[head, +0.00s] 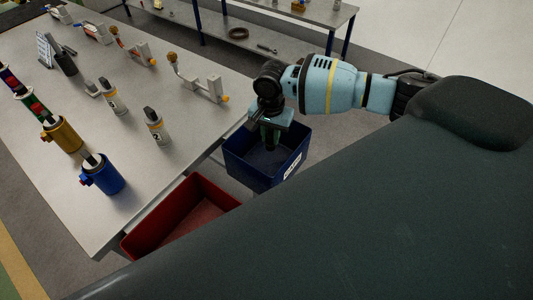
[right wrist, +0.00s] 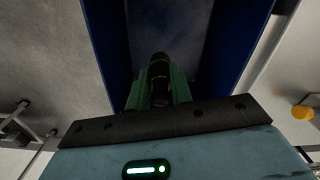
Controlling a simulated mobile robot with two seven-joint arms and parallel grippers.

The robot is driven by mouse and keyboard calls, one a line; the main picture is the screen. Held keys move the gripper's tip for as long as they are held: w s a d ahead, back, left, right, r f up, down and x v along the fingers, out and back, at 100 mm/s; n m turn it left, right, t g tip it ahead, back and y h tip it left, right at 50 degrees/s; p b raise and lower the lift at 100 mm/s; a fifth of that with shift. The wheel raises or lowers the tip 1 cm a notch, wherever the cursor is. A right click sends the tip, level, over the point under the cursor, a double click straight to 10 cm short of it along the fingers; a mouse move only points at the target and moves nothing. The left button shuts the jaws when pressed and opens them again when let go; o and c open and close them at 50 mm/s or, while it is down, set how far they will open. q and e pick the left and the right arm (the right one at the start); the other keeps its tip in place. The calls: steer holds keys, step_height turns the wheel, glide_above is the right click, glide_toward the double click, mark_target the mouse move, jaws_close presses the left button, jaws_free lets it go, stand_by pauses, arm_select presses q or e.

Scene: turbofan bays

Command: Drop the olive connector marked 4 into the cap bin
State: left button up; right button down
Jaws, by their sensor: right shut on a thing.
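My right gripper (head: 270,138) points down over the open blue bin (head: 262,178). In the right wrist view its green fingers (right wrist: 160,95) are shut on a dark olive connector (right wrist: 159,70) with a thin yellowish band. The connector points down toward the bin's grey floor, between the blue walls (right wrist: 232,45). Its number cannot be read. The blue bin has a white label (head: 293,166) too small to read, so I cannot tell whether it is the cap bin. My left gripper is not in view.
A red bin (head: 150,228) stands left of the blue bin, by the edge of the grey table (head: 150,95). On the table are a blue connector (head: 106,178), a gold one (head: 66,137), grey connectors (head: 157,127) and lever fittings (head: 205,88). A shelf bench (head: 300,12) stands behind.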

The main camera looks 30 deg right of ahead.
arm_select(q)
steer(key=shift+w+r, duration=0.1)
arm_select(e)
steer(key=shift+r, duration=0.1)
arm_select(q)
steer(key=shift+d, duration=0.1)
arm_select(e)
steer(key=c, duration=1.2)
jaws_free()
steer(key=shift+o, duration=0.2)
step_height(320, 180, up, 8)
steer(key=shift+f+p, duration=0.1)
steer(key=shift+p, duration=0.3)
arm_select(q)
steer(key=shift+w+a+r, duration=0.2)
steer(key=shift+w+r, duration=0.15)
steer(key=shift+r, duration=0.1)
